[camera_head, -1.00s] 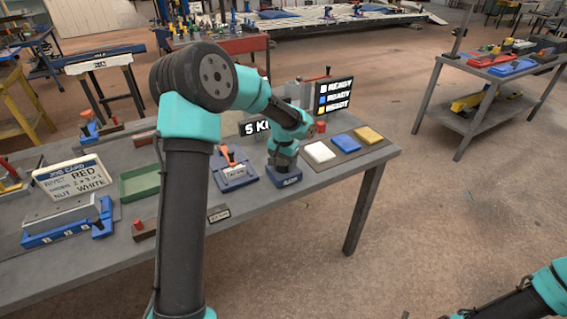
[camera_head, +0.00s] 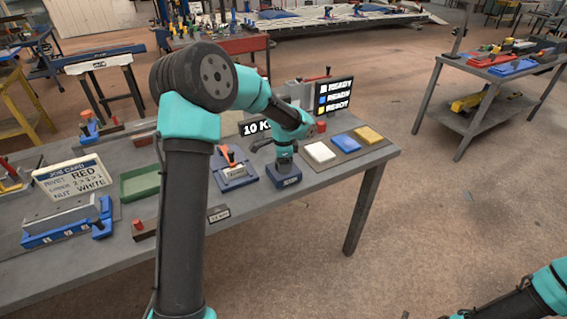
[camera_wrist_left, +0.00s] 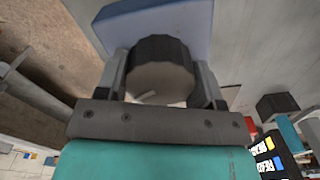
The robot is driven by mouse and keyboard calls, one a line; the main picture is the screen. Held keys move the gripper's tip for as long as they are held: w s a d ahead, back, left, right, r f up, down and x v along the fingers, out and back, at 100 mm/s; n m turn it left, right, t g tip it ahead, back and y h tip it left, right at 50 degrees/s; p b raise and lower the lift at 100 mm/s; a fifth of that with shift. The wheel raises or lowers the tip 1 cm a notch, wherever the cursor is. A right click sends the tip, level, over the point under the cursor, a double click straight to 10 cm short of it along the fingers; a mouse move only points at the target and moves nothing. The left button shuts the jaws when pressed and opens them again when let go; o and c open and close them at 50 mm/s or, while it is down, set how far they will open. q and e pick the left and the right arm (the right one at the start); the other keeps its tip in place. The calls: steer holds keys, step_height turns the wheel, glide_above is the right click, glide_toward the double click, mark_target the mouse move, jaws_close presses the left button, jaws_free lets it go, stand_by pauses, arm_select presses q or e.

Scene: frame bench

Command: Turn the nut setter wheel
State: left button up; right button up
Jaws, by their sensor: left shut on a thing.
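The nut setter is the small blue-based unit (camera_head: 285,180) near the table's front edge in the head view. My left gripper (camera_head: 284,157) points down onto it and hides most of its wheel. In the left wrist view, the dark round wheel (camera_wrist_left: 160,62) with a pale face sits between the two fingers of my left gripper (camera_wrist_left: 163,75), which is shut on it. The blue base (camera_wrist_left: 150,30) shows behind the wheel. A black display (camera_head: 256,128) behind my arm reads "10 K", with the rest hidden. My right gripper is out of view.
An orange-handled tool on a blue base (camera_head: 234,172) stands left of the setter. White (camera_head: 319,152), blue (camera_head: 344,145) and yellow (camera_head: 369,135) blocks lie on a mat to the right. A green tray (camera_head: 140,184) and a job card (camera_head: 74,177) are further left.

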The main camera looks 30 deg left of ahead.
arm_select(q)
steer(key=m, duration=0.5)
steer(key=shift+m, duration=0.3)
steer(key=m, duration=0.4)
steer(key=shift+m, duration=0.4)
steer(key=o, duration=0.9)
step_height(320, 180, up, 18)
steer(key=shift+f, duration=0.25)
stand_by(0.4)
